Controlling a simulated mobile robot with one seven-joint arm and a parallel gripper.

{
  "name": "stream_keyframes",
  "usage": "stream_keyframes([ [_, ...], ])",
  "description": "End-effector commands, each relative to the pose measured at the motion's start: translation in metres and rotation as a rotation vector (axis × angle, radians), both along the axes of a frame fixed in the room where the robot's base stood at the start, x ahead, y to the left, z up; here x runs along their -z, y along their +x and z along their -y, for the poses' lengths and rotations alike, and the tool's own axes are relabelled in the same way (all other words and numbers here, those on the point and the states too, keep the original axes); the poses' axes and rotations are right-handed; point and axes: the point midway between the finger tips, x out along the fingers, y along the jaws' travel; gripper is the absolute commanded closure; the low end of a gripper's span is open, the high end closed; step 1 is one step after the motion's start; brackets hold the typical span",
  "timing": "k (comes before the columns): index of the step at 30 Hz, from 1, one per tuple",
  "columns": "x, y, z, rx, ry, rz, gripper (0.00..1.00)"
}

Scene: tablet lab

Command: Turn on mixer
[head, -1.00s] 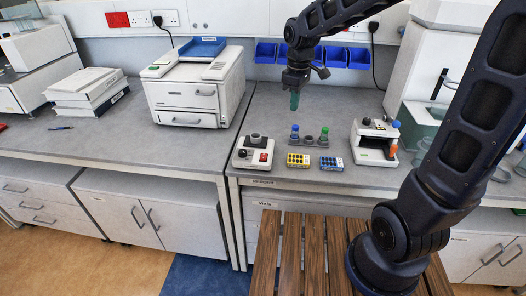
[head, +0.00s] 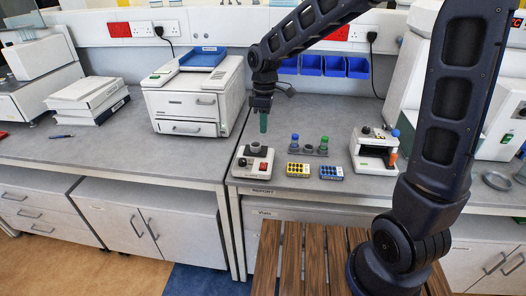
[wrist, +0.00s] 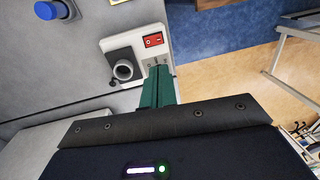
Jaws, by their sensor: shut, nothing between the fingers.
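The mixer (head: 252,166) is a small white box on the front left part of the right-hand bench. It has a dark round cup holder on top and a red switch (head: 263,167) at its front right. In the wrist view the mixer (wrist: 133,57) shows its grey cup holder and the red rocker switch (wrist: 153,40). My gripper (head: 263,124), with green fingers, is shut and empty, pointing down above the back right of the mixer. In the wrist view its fingertips (wrist: 159,72) overlap the mixer's edge; whether they touch cannot be told.
Blue and yellow vial racks (head: 331,172) (head: 299,169) lie right of the mixer. A grey holder with blue- and green-capped bottles (head: 309,150) stands behind them. A white device (head: 374,150) stands further right, a printer (head: 194,101) to the left. Bench is clear behind the mixer.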

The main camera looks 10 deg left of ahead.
Motion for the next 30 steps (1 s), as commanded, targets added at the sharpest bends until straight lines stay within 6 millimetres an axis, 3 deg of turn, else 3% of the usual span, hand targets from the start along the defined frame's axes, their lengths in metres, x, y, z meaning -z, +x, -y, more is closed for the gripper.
stream_keyframes([
  [5, 0.019, -0.003, 0.000, 0.000, -0.002, -0.003, 1.00],
  [21, 0.110, -0.014, 0.000, 0.000, -0.002, -0.002, 1.00],
  [30, 0.135, -0.017, 0.000, 0.000, 0.000, -0.001, 1.00],
])
